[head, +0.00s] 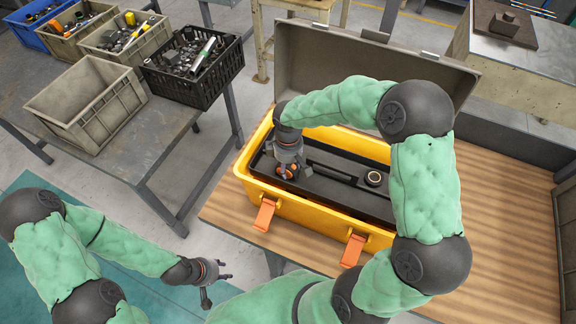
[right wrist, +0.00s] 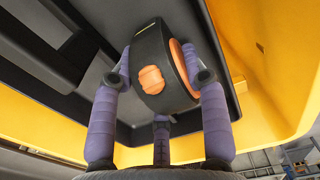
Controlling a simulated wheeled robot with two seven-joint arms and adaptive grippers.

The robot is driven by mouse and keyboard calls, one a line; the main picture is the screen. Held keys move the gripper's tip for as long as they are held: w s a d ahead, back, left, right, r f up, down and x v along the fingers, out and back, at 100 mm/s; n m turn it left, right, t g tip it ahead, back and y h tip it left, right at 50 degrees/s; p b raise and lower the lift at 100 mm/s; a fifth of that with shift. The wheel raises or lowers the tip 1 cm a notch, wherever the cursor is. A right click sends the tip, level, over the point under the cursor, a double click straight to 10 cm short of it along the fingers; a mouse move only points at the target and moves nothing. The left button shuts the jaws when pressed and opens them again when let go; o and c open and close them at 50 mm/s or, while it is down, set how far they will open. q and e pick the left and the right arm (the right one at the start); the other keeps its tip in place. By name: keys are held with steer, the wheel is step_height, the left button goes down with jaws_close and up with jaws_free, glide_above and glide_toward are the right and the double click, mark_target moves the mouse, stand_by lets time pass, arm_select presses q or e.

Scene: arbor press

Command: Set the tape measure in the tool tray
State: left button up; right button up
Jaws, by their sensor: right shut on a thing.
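The tape measure (right wrist: 160,75), black with an orange button, is between the fingers of my right gripper (right wrist: 160,85) in the right wrist view. The gripper is shut on it. In the head view my right gripper (head: 287,166) points down over the left part of the black tool tray (head: 335,190), which sits inside the yellow toolbox (head: 330,219). Only a bit of orange from the tape measure shows there, and I cannot tell whether it touches the tray floor. My left gripper (head: 216,276) is open and empty, away from the toolbox at the lower left.
The toolbox stands with its grey lid (head: 370,70) raised on a wooden bench (head: 500,200). A small round part (head: 374,178) lies in the tray's right half. On the left table are an empty grey crate (head: 90,101) and a black crate (head: 195,85) of parts.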

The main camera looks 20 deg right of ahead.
steer(key=o, duration=1.1)
steer(key=shift+f, duration=0.15)
step_height(320, 180, up, 12)
steer(key=shift+r+p, duration=0.2)
steer(key=shift+p, duration=0.1)
